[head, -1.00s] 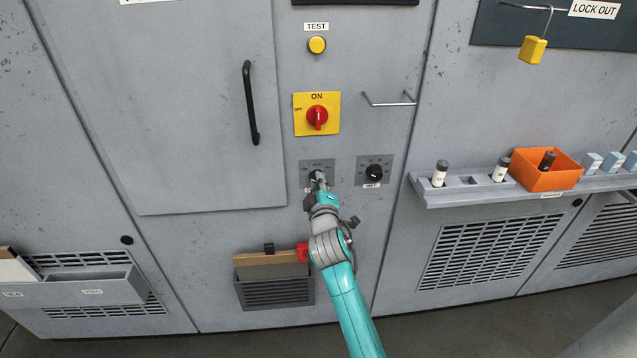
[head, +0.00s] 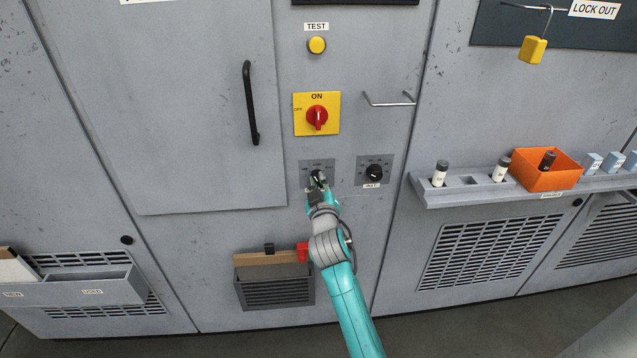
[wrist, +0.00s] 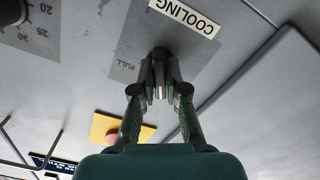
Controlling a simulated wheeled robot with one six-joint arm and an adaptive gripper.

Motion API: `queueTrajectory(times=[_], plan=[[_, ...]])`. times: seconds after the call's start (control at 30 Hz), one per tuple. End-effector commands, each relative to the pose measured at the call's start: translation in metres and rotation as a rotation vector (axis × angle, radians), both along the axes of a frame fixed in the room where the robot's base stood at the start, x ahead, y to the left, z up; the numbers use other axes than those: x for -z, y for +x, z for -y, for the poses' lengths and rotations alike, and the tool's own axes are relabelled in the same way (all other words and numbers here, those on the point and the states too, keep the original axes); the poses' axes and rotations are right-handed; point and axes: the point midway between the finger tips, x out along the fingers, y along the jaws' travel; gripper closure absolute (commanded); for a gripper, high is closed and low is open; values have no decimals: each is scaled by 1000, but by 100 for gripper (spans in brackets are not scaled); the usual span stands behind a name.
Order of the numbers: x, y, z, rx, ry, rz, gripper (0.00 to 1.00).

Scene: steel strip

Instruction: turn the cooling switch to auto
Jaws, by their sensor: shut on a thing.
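The cooling switch (head: 316,175) is a small black knob on a dark grey square plate, below the yellow and red main switch.
A second black knob (head: 374,172) on a similar plate sits close to the right. The red rotary switch (head: 317,117) is above. A black door handle (head: 250,103) is at upper left. A shelf (head: 460,197) with an orange bin (head: 545,178) juts out at right.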

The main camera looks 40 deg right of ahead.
Motion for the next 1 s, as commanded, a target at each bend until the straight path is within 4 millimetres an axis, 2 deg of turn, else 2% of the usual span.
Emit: queueTrajectory(times=[0.5, 1.0], plan=[[1, 0, 0, 0, 323, 217, 100], [1, 0, 0, 0, 413, 278, 100]])
